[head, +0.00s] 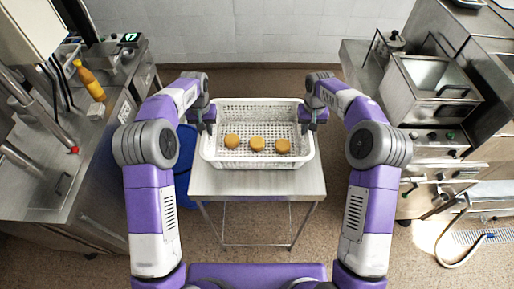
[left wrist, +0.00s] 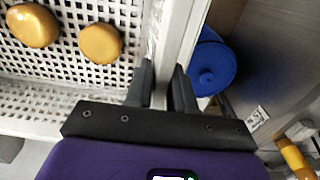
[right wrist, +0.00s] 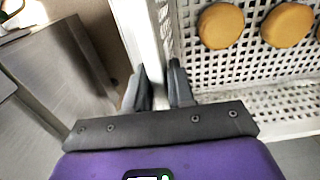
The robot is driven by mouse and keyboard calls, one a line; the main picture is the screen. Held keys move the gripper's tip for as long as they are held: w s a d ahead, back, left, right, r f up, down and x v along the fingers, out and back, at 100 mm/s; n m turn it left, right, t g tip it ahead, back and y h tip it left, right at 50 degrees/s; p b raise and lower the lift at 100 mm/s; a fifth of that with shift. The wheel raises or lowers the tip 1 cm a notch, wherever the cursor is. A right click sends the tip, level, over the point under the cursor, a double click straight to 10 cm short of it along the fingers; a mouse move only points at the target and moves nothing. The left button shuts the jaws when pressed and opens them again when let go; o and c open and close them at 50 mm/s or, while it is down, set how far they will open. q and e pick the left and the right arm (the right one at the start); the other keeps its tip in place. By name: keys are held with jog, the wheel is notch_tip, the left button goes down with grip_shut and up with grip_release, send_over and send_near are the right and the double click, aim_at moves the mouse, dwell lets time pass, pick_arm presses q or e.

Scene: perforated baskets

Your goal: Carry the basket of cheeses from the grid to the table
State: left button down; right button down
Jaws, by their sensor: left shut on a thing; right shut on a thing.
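A white perforated basket (head: 258,162) holds three round orange-yellow cheeses (head: 257,143) in a row on its floor. It is over a small metal table (head: 258,184) in the middle of the head view; whether its bottom touches the top I cannot tell. My left gripper (head: 208,127) is shut on the basket's left rim, which shows between its fingers in the left wrist view (left wrist: 163,85). My right gripper (head: 309,126) is shut on the right rim, also seen in the right wrist view (right wrist: 160,85). The basket looks level. I cannot make out the grid.
A steel counter (head: 50,190) with a yellow bottle (head: 88,80) stands at the left. A fryer (head: 435,90) and other steel units stand at the right. A blue bin (head: 183,165) is just left of the table. Floor is clear behind the table.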

pick_arm(q)
jog(key=shift+d+f, duration=0.3)
jog(key=shift+d, duration=0.1)
pick_arm(e)
jog(key=shift+a+f, duration=0.3)
jog(key=shift+a, duration=0.1)
pick_arm(q)
jog(key=c, duration=1.2)
grip_release()
jog(key=shift+r, duration=0.15)
pick_arm(e)
jog(key=c, duration=1.2)
grip_release()
jog(key=shift+r, duration=0.15)
pick_arm(q)
jog(key=shift+o, duration=1.2)
jog(key=shift+a, duration=0.1)
pick_arm(e)
jog(key=shift+o, duration=1.2)
jog(key=shift+d, duration=0.1)
pick_arm(q)
jog(key=shift+a, duration=0.1)
pick_arm(e)
jog(key=shift+d, duration=0.1)
jog(key=shift+d, duration=0.15)
pick_arm(q)
notch_tip(320, 180, up, 12)
pick_arm(e)
notch_tip(320, 180, up, 12)
